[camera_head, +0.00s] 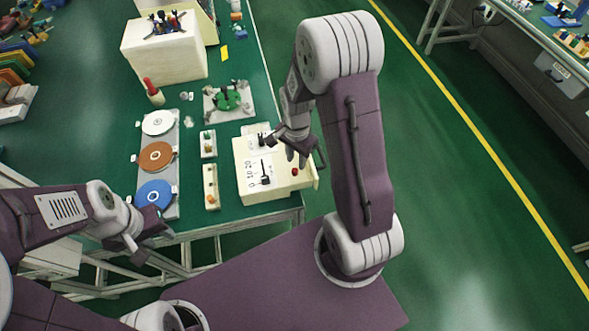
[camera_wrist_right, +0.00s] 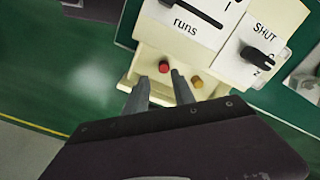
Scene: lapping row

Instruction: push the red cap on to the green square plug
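A small red round piece (camera_wrist_right: 164,66) sits on the front ledge of a cream panel box, beside a yellow-orange one (camera_wrist_right: 196,82). The red piece also shows in the head view (camera_head: 295,171). I cannot tell if it is a loose cap or a button. I cannot make out a green square plug. My right gripper (camera_head: 297,159) is over the box's right side. In the wrist view its fingers (camera_wrist_right: 160,77) are apart and empty, with the red piece in line between the tips. My left gripper (camera_head: 156,246) hangs in front of the table edge; its finger gap is unclear.
The cream box (camera_head: 246,184) has slider switches and printed labels. Left of it stand two small cream blocks (camera_head: 208,144) (camera_head: 211,187) and a rack (camera_head: 171,196) with white, orange and blue discs. Behind are a plate with a green part (camera_head: 227,98) and a red-topped bottle (camera_head: 152,90).

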